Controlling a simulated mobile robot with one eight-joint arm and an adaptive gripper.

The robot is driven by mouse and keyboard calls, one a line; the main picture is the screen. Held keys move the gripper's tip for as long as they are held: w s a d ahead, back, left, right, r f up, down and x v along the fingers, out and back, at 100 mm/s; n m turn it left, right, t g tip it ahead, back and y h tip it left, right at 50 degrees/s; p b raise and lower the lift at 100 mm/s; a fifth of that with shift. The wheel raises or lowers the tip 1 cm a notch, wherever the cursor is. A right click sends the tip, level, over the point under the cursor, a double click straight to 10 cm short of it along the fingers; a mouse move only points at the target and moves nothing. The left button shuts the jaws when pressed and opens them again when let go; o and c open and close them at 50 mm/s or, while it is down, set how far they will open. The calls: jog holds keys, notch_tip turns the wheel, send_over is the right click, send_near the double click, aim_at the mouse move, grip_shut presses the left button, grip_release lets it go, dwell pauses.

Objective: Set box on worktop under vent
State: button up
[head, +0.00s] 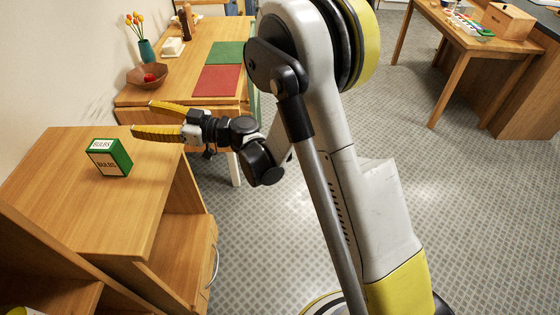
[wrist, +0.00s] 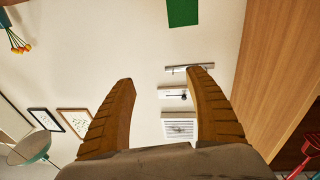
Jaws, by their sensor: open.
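The green and white box (head: 110,157), labelled BULBS, stands upright on the wooden cabinet top (head: 60,190) at the left of the head view. My gripper (head: 143,119) is open and empty, pointing left, above and beyond the box in the picture and apart from it. Its two ridged fingers also show in the wrist view (wrist: 163,76), spread apart with nothing between them. A white slatted panel that looks like the vent (wrist: 180,128) is on the wall in the wrist view. The head view does not show the vent, so I cannot tell which worktop is under it.
A wooden table (head: 187,85) beyond the cabinet holds a bowl (head: 148,77), a teal vase (head: 146,50), a red mat (head: 217,80) and a green mat (head: 216,52). Another table (head: 455,40) stands at the back right. Open patterned floor (head: 270,225) lies between.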

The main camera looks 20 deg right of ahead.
jog(key=w+d+r+m+t+h, duration=0.35)
jog(key=d+r+t, duration=0.45)
jog(key=r, duration=0.4)
jog(key=s+d+r+m+h, duration=0.2)
jog(key=d+m+h, duration=0.2)
jog(key=d+h, duration=0.3)
jog(key=s+d+r+m+h, duration=0.2)
jog(key=d+m+h, duration=0.25)
jog(key=d, duration=0.35)
jog(key=s+d+f+m+g+h, duration=0.1)
jog(key=s+d+f+g+h, duration=0.2)
jog(key=s, duration=0.4)
jog(key=s+d+f+m+g, duration=0.1)
jog(key=s+d+f+g, duration=0.25)
jog(key=s, duration=0.25)
jog(key=s+a+f+n+g+y, duration=0.1)
jog(key=s+f+g, duration=0.1)
jog(key=s+f, duration=0.3)
jog(key=s+a+f+g, duration=0.1)
jog(key=s+f, duration=0.3)
jog(key=s, duration=0.6)
jog(key=shift+f+n+g+y, duration=0.35)
jog(key=shift+n+g+y, duration=0.05)
jog(key=shift+g, duration=0.25)
jog(key=shift+s+a, duration=0.1)
